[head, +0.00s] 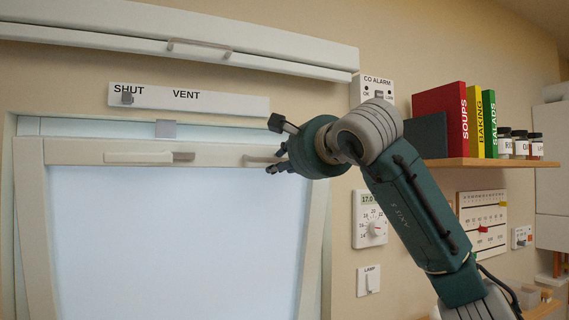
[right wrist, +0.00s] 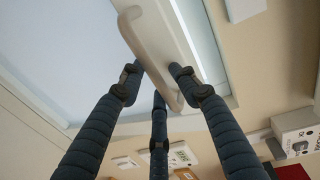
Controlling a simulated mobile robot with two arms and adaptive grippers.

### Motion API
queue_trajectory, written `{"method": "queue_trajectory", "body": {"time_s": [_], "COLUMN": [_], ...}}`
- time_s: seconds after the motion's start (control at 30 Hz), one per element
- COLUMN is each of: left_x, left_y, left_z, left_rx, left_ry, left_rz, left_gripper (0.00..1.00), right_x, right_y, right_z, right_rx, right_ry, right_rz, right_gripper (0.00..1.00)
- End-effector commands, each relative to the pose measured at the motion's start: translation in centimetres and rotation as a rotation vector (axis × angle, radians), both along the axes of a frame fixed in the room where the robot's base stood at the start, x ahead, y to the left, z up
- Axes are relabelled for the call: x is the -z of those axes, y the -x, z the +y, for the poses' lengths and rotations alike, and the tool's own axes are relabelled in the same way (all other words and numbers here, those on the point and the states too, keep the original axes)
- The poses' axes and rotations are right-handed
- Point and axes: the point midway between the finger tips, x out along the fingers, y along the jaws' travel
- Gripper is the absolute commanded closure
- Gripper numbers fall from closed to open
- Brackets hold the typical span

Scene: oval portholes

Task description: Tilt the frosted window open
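The frosted window's pale pane (head: 180,230) fills the lower left of the head view. Its beige top rail (head: 75,152) carries a pale handle (head: 140,157) with a grey end. My right gripper (head: 274,147) is at the rail's right end, its fingers spread apart. In the right wrist view, a beige bar-like handle (right wrist: 150,50) runs between the fingertips of this gripper (right wrist: 158,80). I cannot tell whether any finger touches it. My left gripper is not in view.
A SHUT/VENT strip (head: 220,100) above the window has its knob (head: 127,97) under SHUT. A roller-blind-like box (head: 280,62) spans above. On the right are a CO alarm (head: 386,82), a thermostat (head: 370,230), a lamp switch (head: 368,281) and a shelf (head: 480,163) with books and jars.

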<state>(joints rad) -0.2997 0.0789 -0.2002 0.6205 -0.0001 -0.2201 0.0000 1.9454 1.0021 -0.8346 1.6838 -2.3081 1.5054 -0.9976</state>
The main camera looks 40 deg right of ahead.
Motion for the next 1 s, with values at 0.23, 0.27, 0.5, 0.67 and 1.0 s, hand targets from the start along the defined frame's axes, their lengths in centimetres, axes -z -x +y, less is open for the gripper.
{"method": "queue_trajectory", "body": {"time_s": [0.23, 0.27, 0.5, 0.67, 1.0], "left_x": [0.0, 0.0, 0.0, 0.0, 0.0], "left_y": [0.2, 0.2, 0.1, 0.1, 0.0], "left_z": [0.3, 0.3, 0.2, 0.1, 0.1], "left_rx": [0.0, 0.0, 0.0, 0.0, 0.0], "left_ry": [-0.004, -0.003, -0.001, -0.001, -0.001], "left_rz": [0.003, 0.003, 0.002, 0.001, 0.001], "left_gripper": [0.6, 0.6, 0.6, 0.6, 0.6], "right_x": [-0.1, -0.2, -0.8, -1.1, -1.3], "right_y": [0.8, 1.1, 5.9, 9.0, 11.8], "right_z": [0.2, 0.2, 1.4, 2.1, 2.8], "right_rx": [0.0, 0.0, 0.0, -0.001, 0.0], "right_ry": [0.0, 0.0, 0.001, 0.001, 0.0], "right_rz": [-0.001, -0.002, -0.005, -0.005, -0.002], "right_gripper": [0.67, 0.67, 0.67, 0.67, 0.67]}}
